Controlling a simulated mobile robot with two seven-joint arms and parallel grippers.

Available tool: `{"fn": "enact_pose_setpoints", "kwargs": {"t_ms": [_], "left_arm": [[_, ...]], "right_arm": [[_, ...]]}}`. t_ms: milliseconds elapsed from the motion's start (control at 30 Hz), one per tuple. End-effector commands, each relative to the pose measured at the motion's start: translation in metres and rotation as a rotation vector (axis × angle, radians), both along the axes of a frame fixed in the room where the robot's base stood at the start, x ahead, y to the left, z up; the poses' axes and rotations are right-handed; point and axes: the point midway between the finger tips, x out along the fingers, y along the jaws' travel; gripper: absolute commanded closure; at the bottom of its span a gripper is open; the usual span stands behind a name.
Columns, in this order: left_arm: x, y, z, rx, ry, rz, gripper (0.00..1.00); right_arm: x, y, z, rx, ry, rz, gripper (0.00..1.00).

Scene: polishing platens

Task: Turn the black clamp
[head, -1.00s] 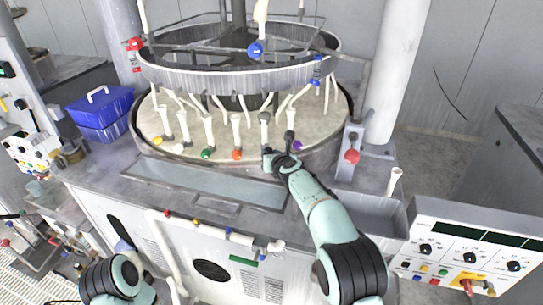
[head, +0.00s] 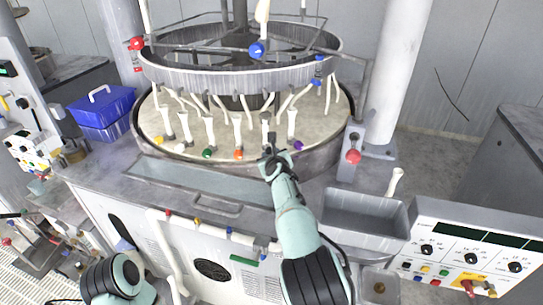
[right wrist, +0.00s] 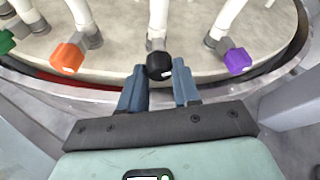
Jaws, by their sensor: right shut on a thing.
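The black clamp (right wrist: 159,64) is a round black knob at the foot of a white tube in the right wrist view. It lies between the two blue fingertips of my right gripper (right wrist: 160,80), which is shut on it. In the head view my right gripper (head: 272,156) is at the front edge of the round platen (head: 325,125) and largely hides the clamp. My left gripper is not in view; only part of the left arm shows at the lower left.
An orange clamp (right wrist: 67,57) is left of the black one and a purple clamp (right wrist: 237,61) is right of it, both close by. A green clamp (head: 207,153) is further left. Tubes hang from the ring (head: 245,78) above. A grey basin (head: 365,215) is at the right.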

Motion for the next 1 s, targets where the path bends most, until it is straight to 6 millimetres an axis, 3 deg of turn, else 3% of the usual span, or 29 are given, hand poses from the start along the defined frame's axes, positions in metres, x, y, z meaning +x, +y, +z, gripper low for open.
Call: {"fn": "enact_pose_setpoints", "kwargs": {"t_ms": [200,233,667,1000], "left_arm": [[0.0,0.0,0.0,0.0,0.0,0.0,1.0],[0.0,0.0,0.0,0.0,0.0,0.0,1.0],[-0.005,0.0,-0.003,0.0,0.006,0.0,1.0],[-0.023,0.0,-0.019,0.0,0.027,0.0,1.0]], "right_arm": [[0.0,0.0,0.001,0.001,-0.003,0.0,0.99],[0.0,0.0,0.001,0.001,-0.003,0.0,0.58],[-0.008,-0.001,0.003,0.003,0.0,-0.001,0.57],[-0.073,-0.007,0.028,0.006,0.0,0.002,0.57]]}}
